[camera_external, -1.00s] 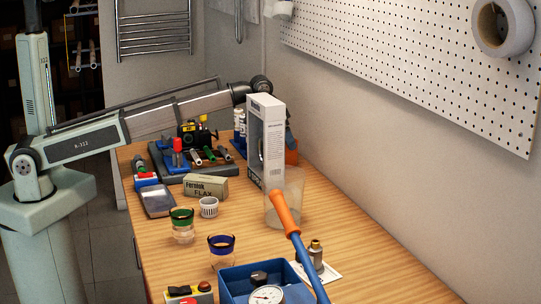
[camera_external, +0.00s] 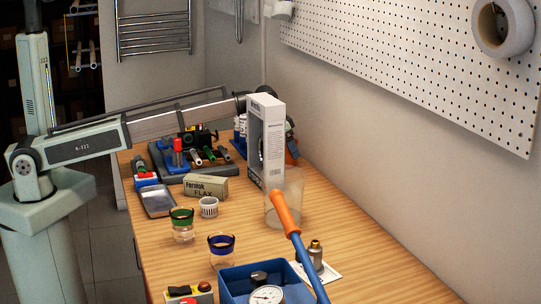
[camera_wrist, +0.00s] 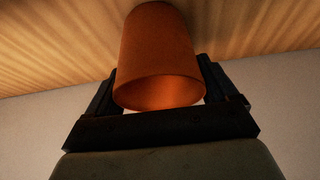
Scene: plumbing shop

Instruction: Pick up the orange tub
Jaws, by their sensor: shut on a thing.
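The orange tub (camera_wrist: 155,50) fills the space between my jaws in the wrist view, its open mouth facing the camera. My gripper (camera_wrist: 160,92) is shut on it, with one dark finger on each side. In the external view only a small orange part of the tub (camera_external: 291,158) shows at the right edge of a tall white box, which hides most of it. A bit of my gripper (camera_external: 290,136) shows just above that part. I cannot tell whether the tub touches the bench.
The tall white box (camera_external: 266,140) stands in front of the tub and gripper. A clear container (camera_external: 284,205) and an orange-and-blue handled tool (camera_external: 298,236) are nearer the camera. A grey tool tray (camera_external: 215,172) lies to the left. The wall and pegboard (camera_external: 420,65) bound the right side.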

